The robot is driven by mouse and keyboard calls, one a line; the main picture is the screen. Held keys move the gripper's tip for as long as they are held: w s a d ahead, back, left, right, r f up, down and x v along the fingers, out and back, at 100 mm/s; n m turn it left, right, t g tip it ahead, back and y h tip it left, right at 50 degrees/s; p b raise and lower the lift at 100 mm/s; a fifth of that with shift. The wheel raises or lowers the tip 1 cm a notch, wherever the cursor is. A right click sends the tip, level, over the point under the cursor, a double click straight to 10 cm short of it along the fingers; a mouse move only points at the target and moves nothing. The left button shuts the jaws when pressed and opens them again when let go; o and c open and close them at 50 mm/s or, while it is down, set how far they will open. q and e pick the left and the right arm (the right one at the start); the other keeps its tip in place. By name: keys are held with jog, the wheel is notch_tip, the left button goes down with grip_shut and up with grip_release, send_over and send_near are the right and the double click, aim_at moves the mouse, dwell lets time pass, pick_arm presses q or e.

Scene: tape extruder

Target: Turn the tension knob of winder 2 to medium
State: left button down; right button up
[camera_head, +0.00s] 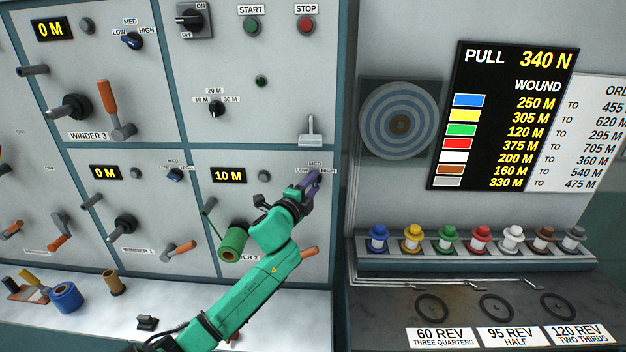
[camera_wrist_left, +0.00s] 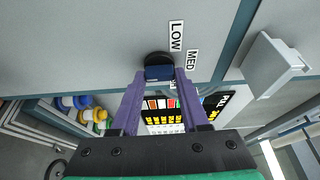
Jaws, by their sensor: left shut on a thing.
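The winder 2 panel is the lower right one, with a "10 M" display (camera_head: 228,175) and a green tape roll (camera_head: 231,243). Its tension knob is hidden behind my gripper in the head view. In the left wrist view the blue knob (camera_wrist_left: 158,73) shows between the fingertips, beside the LOW (camera_wrist_left: 176,35) and MED (camera_wrist_left: 192,60) labels; HIGH is mostly hidden. My left gripper (camera_head: 313,182) is shut on this knob, and its purple fingers also show in the left wrist view (camera_wrist_left: 158,82). I cannot tell which mark the knob points to. My right gripper is out of view.
A lever (camera_head: 310,130) juts out above the knob. An orange-handled crank (camera_head: 308,252) sits below, partly behind my arm. The winder 1 panel with its own knob (camera_head: 175,174) is to the left. Several coloured spools stand on a ledge (camera_head: 480,262) to the right.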

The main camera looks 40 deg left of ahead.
pick_arm(q)
jog(key=shift+a+r, duration=0.15)
jog(key=shift+r, duration=0.2)
jog(key=shift+c, duration=2)
grip_release()
jog(key=shift+w+a+f, duration=0.1)
jog(key=shift+f, duration=0.2)
jog(key=shift+s+f, duration=0.1)
jog(key=shift+s, duration=0.25)
jog(key=b+v, duration=0.3)
jog(key=v, duration=1)
jog(key=shift+s+b, duration=0.3)
jog(key=shift+s, duration=0.05)
